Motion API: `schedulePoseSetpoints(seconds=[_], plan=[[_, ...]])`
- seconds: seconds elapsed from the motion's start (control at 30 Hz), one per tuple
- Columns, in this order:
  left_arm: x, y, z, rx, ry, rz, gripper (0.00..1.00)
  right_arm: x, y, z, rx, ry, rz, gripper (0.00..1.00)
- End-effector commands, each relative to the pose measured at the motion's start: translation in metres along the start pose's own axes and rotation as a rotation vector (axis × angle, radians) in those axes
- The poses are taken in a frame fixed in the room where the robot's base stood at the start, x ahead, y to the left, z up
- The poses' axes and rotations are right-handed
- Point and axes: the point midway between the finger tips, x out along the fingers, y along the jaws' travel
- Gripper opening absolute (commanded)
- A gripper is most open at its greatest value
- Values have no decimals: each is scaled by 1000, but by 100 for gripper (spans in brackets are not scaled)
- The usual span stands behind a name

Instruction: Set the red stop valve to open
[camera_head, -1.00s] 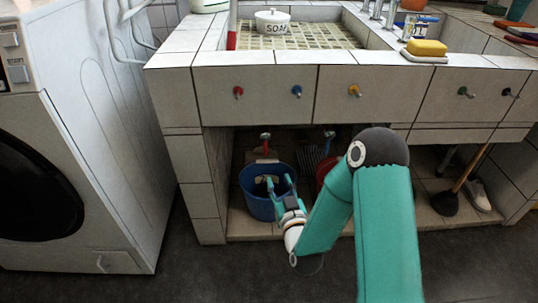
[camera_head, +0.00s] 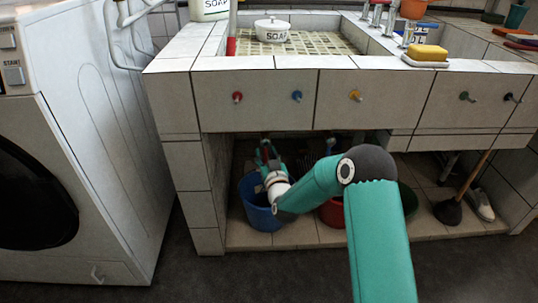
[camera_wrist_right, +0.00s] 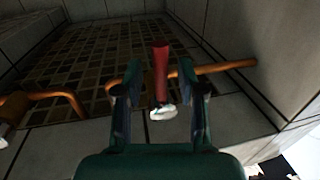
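The red stop valve (camera_wrist_right: 160,65) shows in the right wrist view as a red handle with a pale end, set on an orange pipe (camera_wrist_right: 238,65). The handle runs up and down in that picture, across the line of the pipe. My right gripper (camera_wrist_right: 159,98) is open, with one finger on each side of the handle and gaps visible between. In the head view my right gripper (camera_head: 267,155) is under the counter, above the blue bucket, and largely hides the valve. My left gripper is not in view.
The blue bucket (camera_head: 254,212) stands below my right gripper, with a red bucket (camera_head: 332,212) to its right. The counter front (camera_head: 255,112) overhangs the arm and carries coloured knobs. A tiled pillar (camera_head: 206,195) bounds the space at left. Another orange pipe (camera_wrist_right: 45,98) shows in the wrist view.

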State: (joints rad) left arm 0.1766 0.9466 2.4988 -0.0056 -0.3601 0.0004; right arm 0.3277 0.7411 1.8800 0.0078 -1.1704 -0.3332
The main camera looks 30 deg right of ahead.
Motion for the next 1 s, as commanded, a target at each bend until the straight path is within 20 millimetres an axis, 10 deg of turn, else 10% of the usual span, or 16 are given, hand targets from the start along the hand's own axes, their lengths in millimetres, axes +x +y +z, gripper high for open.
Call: schedulePoseSetpoints(seconds=[0.37, 0.6, 1.0], plan=[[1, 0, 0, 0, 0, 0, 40, 5, -1, 0, 0, -1, -1, 39], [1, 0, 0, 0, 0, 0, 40, 5, -1, 0, 0, -1, -2, 0], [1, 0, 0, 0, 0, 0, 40, 8, 6, 0, 0, 0, 2, 0]])
